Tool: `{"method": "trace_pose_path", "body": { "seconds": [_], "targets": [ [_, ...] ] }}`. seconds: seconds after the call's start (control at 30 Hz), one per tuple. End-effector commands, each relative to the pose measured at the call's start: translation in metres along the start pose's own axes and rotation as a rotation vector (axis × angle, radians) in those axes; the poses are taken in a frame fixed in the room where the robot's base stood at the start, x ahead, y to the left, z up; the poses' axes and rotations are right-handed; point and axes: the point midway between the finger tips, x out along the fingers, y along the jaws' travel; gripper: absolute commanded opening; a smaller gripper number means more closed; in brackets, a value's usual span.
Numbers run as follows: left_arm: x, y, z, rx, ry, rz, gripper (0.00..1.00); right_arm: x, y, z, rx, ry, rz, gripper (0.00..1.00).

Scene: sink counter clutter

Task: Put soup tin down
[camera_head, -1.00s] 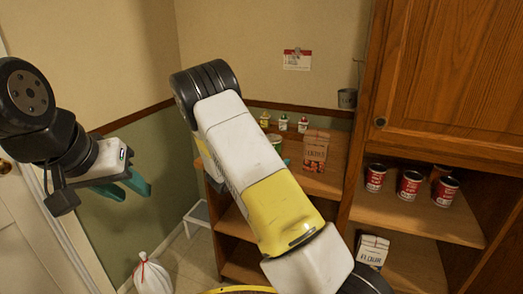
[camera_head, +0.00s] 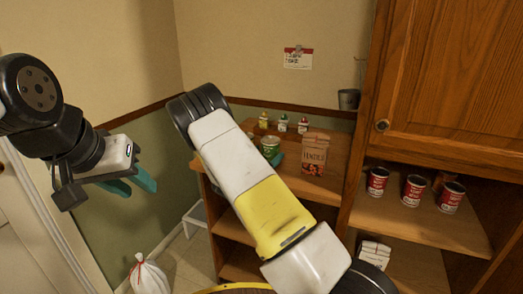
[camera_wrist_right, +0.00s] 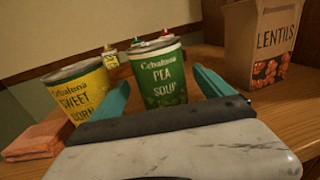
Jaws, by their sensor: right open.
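The green pea soup tin (camera_wrist_right: 158,76) stands upright on the wooden shelf top, between the two teal fingers of my right gripper (camera_wrist_right: 164,88). The fingers are spread, with a visible gap on the right side; contact on the left is unclear. In the head view the soup tin (camera_head: 269,146) shows beside my right forearm, with a teal finger (camera_head: 278,158) next to it. My left gripper (camera_head: 133,184) hangs empty at the left with its fingers apart.
A yellow sweet corn tin (camera_wrist_right: 79,95) stands close left of the soup tin, with an orange cloth (camera_wrist_right: 35,140) beside it. A lentils box (camera_head: 315,154) stands to the right. Small bottles (camera_head: 282,123) stand behind. Red tins (camera_head: 413,190) fill the right shelf.

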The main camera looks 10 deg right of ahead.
Motion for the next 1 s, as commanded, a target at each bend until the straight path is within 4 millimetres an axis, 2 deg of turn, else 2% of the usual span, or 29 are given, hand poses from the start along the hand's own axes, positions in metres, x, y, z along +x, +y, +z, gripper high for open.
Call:
{"method": "trace_pose_path", "body": {
  "seconds": [0.3, 0.4, 0.67, 1.0],
  "targets": [
    [0.0, 0.0, 0.0, 0.0, 0.0, 0.0, 0.36, 0.045, -0.002, -0.004, 0.001, 0.001, -0.002, 0.91],
    [0.0, 0.0, 0.0, 0.0, 0.0, 0.0, 0.36, 0.054, -0.001, -0.003, 0.001, 0.0, -0.001, 0.91],
    [0.0, 0.0, 0.0, 0.0, 0.0, 0.0, 0.36, 0.057, -0.001, -0.003, 0.0, 0.001, 0.0, 0.91],
    [0.0, 0.0, 0.0, 0.0, 0.0, 0.0, 0.36, 0.057, -0.001, -0.003, 0.001, 0.001, 0.0, 0.26]
  ]
}}
